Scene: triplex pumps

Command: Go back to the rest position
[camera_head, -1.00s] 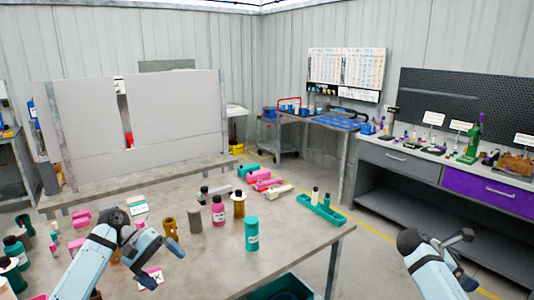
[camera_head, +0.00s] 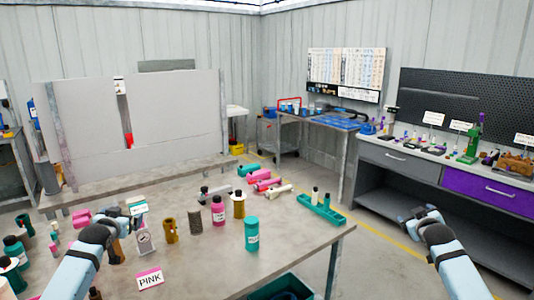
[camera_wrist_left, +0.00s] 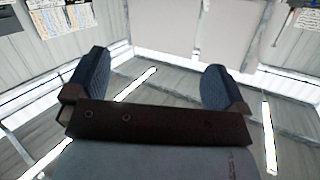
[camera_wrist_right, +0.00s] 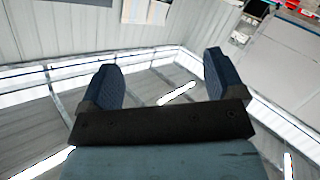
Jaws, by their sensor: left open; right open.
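My left gripper (camera_head: 124,211) is raised over the left part of the front table in the head view. In the left wrist view its two blue fingers (camera_wrist_left: 158,84) stand wide apart with nothing between them. My right gripper (camera_head: 421,211) is up in the air to the right of the table, over the floor. In the right wrist view its fingers (camera_wrist_right: 162,82) are also apart and empty. Both wrist views look up at the walls and ceiling.
The front table (camera_head: 205,263) carries a teal bottle (camera_head: 251,234), a pink bottle (camera_head: 218,210), a gauge (camera_head: 145,240), a PINK card (camera_head: 150,279), a teal tray (camera_head: 320,207) and several other parts. A purple-drawer workbench (camera_head: 490,190) stands at right.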

